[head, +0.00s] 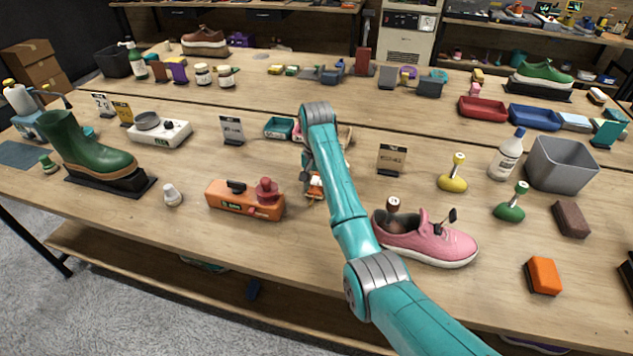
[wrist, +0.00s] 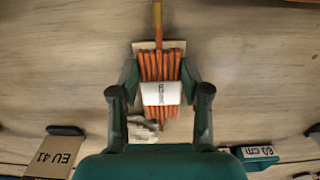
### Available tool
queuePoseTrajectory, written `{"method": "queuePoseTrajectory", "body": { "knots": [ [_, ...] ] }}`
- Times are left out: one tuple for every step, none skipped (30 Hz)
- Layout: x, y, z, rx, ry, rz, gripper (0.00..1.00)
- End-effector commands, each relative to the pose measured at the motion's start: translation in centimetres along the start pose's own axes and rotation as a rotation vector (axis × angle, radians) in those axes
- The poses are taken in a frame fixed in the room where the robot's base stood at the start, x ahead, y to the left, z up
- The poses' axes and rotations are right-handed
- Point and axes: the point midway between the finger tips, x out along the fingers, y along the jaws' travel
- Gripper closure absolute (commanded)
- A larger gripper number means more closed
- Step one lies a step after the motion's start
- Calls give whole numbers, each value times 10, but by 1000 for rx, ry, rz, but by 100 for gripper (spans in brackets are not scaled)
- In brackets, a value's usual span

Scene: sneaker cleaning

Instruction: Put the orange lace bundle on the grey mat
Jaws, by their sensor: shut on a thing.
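The orange lace bundle (wrist: 160,68) shows in the wrist view as several orange strands on a pale card, with a white printed band around them. My gripper (wrist: 160,82) has one finger on each side of it and is shut on it. In the head view, a small part of the orange bundle (head: 315,186) shows beside my gripper (head: 311,178), mostly hidden by my arm. I cannot tell how far it is from the tabletop. A flat blue-grey mat (head: 18,154) lies at the far left edge; I cannot tell whether it is the named grey mat.
An orange device (head: 245,201) stands left of my gripper, and a pink sneaker (head: 428,239) stands to the right. A green boot (head: 85,145) and a white scale (head: 160,133) stand farther left. A small sign (head: 391,158) stands right of my arm. Bare wood lies in front.

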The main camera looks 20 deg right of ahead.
Motion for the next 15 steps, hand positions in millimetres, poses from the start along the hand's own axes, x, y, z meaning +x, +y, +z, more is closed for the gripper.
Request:
{"method": "queuePoseTrajectory", "body": {
  "knots": [
    [0, 0, 0, 0, 1, -1, 87],
    [0, 0, 0, 0, 2, -1, 87],
    [-1, 0, 0, 0, 1, -1, 87],
    [-1, 0, 0, 0, 1, -1, 87],
    [-1, 0, 0, 0, 1, -1, 87],
    [0, 0, 0, 0, 1, -1, 87],
    [0, 0, 0, 0, 1, 0, 87],
    [1, 0, 0, 0, 0, 0, 87],
    [2, 0, 0, 0, 0, 0, 87],
    [2, 0, 0, 0, 0, 0, 51],
    [2, 0, 0, 0, 0, 0, 43],
    [2, 0, 0, 0, 0, 0, 33],
    [2, 0, 0, 0, 0, 0, 28],
    [2, 0, 0, 0, 0, 0, 28],
    [2, 0, 0, 0, 0, 0, 28]
  ]
}}
